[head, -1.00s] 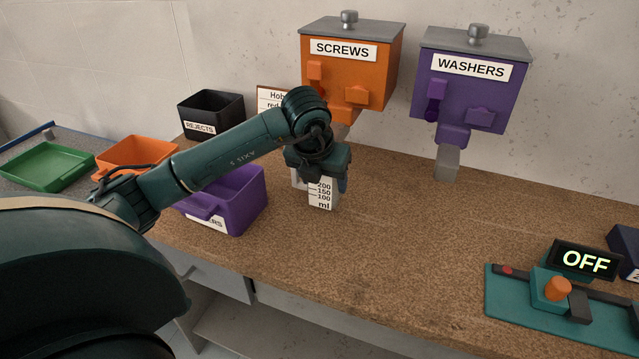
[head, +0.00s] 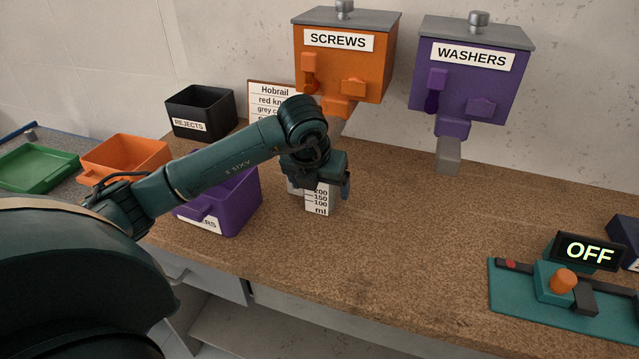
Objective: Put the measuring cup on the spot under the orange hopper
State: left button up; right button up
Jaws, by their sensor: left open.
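The white measuring cup (head: 319,201) stands upright on the brown worktop, its ml scale facing me. My left gripper (head: 322,186) is over the cup's upper part, fingers pointing down and open, with a blue-grey finger showing at the cup's right. The gripper hides the cup's rim, and I cannot tell whether the fingers touch it. The orange hopper (head: 342,66), labelled SCREWS, hangs on the wall behind and above. The spot under it is hidden behind my arm and gripper. My right gripper is not in view.
A purple hopper (head: 471,78) labelled WASHERS hangs to the right. A purple bin (head: 241,209) stands close left of the cup; a black REJECTS bin (head: 200,117) and orange bin (head: 124,153) are farther left. A teal switch panel (head: 530,293) is at right. The middle worktop is clear.

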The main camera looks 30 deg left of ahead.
pick_arm(q)
jog(key=shift+r+p, duration=0.25)
jog(key=shift+p, duration=0.05)
jog(key=shift+s+r, duration=0.1)
jog(key=shift+r, duration=0.25)
jog(key=v, duration=1.1)
jog(key=shift+s, duration=0.2)
jog(key=shift+f, duration=0.1)
